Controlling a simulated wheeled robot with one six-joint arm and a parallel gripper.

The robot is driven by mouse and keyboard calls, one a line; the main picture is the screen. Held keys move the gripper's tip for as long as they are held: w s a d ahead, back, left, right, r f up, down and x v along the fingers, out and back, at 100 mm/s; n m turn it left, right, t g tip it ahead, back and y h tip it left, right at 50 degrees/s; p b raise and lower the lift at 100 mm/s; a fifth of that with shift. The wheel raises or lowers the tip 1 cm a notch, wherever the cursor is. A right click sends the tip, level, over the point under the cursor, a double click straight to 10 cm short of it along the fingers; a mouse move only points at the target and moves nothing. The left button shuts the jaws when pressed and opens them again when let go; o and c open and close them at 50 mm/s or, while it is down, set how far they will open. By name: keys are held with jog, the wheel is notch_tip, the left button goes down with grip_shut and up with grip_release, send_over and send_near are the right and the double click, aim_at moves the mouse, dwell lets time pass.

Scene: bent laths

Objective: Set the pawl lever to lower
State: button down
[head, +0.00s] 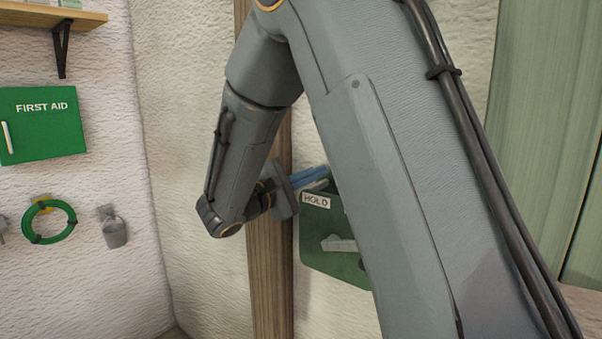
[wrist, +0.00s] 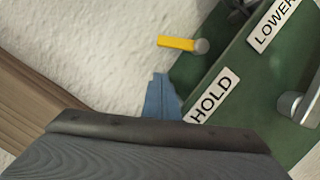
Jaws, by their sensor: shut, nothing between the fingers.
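A green plate (head: 325,265) is fixed to the wall, partly hidden behind my arm. It also shows in the wrist view (wrist: 232,72), with a HOLD label (wrist: 211,95) and a LOWER label (wrist: 275,22). A yellow-ended piece (wrist: 176,43) with a round grey end sticks out past the plate's edge on the HOLD side; I cannot tell if it is the pawl lever. A grey handle (wrist: 297,104) is on the plate at right and shows in the head view (head: 338,243). My gripper (wrist: 160,77) is shut and empty, its blue fingers beside the HOLD label.
A wooden post (head: 268,285) stands left of the plate and behind my wrist. Another grey part (wrist: 238,12) is at the wrist view's top.

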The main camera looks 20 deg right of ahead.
jog(key=s+r, duration=0.1)
jog(key=s+d+p, duration=0.1)
jog(key=s, duration=0.1)
jog(key=shift+d+r, duration=0.2)
jog(key=shift+r, duration=0.15)
